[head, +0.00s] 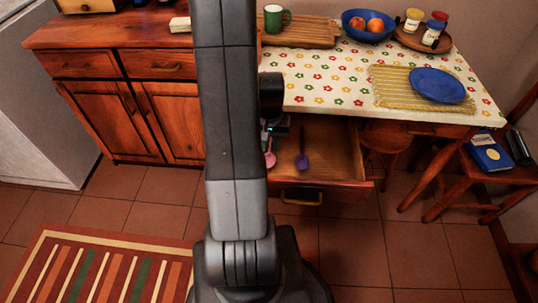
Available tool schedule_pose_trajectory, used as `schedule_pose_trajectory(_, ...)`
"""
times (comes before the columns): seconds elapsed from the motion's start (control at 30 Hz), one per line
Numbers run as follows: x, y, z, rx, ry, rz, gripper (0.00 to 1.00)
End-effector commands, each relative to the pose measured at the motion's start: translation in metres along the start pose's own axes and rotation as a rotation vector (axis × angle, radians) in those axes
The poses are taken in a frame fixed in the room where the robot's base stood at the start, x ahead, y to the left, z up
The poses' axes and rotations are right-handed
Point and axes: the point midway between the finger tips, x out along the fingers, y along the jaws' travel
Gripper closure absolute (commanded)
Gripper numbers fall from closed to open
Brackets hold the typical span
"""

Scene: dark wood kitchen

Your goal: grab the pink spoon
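The pink spoon (270,159) lies in the open table drawer (335,150), at its left side. Its bowl end shows, while its handle runs up under my gripper. A purple spoon (302,160) lies to its right in the same drawer. My gripper (273,136) is over the back left of the drawer, close to the pink spoon's handle. It is dark, small and partly hidden behind my arm, so I cannot tell whether its fingers are open or touch the spoon.
The table (320,82) with a flowered cloth stands above the drawer. It bears a blue bowl (358,30) of fruit, a blue plate (437,85) and a green mug (274,18). A chair (490,165) stands at the right. A striped rug (105,270) lies at the lower left.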

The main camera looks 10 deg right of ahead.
Motion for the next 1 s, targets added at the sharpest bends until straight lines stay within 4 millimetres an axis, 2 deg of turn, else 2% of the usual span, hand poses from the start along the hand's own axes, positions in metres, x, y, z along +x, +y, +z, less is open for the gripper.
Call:
schedule_pose_trajectory(0.03,0.000,0.000,0.000,0.000,0.000,0.000,0.88)
schedule_pose_trajectory(0.1,0.000,0.000,0.000,0.000,0.000,0.000,1.00)
schedule_pose_trajectory(0.57,-0.005,0.000,-0.001,0.000,0.002,0.000,1.00)
schedule_pose_trajectory(0.73,-0.023,0.000,-0.001,0.000,0.004,0.000,1.00)
schedule_pose_trajectory(0.83,-0.041,0.000,-0.001,0.000,0.005,-0.001,1.00)
schedule_pose_trajectory(1.0,-0.035,0.038,0.000,0.008,-0.001,0.000,1.00)
